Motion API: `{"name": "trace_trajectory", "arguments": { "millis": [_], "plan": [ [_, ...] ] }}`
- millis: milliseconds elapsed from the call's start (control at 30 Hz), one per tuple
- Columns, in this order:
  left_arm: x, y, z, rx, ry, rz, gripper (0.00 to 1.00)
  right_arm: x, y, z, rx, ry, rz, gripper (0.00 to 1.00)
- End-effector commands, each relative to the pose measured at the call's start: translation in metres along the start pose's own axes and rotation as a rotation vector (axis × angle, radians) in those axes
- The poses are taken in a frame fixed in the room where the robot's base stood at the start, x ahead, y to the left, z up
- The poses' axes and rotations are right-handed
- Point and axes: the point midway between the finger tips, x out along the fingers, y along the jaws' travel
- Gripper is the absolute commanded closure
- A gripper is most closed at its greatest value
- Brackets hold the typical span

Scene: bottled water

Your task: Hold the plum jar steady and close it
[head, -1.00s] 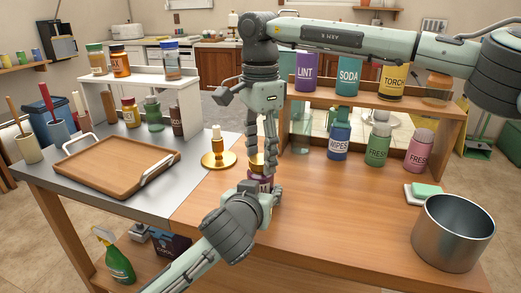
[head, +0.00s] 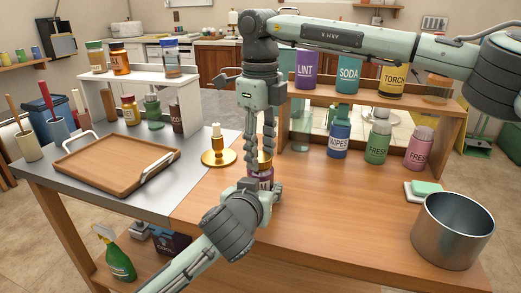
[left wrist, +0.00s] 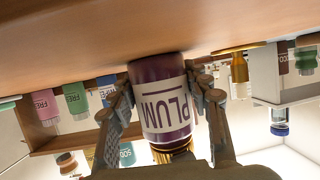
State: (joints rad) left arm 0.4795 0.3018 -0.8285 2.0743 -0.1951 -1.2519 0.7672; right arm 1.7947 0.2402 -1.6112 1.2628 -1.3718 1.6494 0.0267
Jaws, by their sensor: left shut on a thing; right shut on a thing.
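The plum jar (head: 262,178) is dark purple with a pale label and a gold lid (head: 265,158). It stands upright on the wooden counter; the left wrist view shows it upside down (left wrist: 163,100), its label reading PLUM. My left gripper (head: 264,188) is shut around the jar's body from the front, its fingers on both sides. My right gripper (head: 262,157) points straight down from above and is shut on the gold lid at the jar's top. The fingers partly hide the lid, and I cannot tell how tightly it sits.
A gold candlestick (head: 218,157) stands just left of the jar. A wooden tray (head: 110,165) lies further left. A metal pot (head: 452,232) and a green sponge (head: 427,188) are at the right. A shelf (head: 380,101) with labelled containers stands behind. The counter's front middle is clear.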

Motion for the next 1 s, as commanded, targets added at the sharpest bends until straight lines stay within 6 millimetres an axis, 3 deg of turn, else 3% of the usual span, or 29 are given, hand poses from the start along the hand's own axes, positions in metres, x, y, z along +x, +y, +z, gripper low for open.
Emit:
{"name": "trace_trajectory", "arguments": {
  "millis": [133, 167, 333, 733, 1000],
  "plan": [
    [0.000, 0.000, 0.001, 0.000, -0.001, -0.001, 1.00, 0.000, 0.000, 0.000, 0.008, 0.000, 0.000, 0.95],
    [0.000, 0.000, 0.001, 0.000, -0.001, 0.000, 1.00, 0.000, 0.000, 0.000, 0.008, 0.000, 0.000, 0.60],
    [0.000, 0.000, 0.001, 0.000, -0.001, -0.001, 1.00, 0.000, 0.000, 0.000, 0.006, 0.000, 0.000, 0.39],
    [0.000, 0.000, 0.000, 0.000, -0.001, -0.001, 1.00, -0.006, 0.000, 0.001, 0.005, -0.002, -0.001, 0.37],
    [0.000, 0.000, 0.001, 0.000, -0.001, 0.000, 1.00, -0.056, 0.000, 0.001, 0.007, -0.003, -0.002, 0.37]
  ]
}}
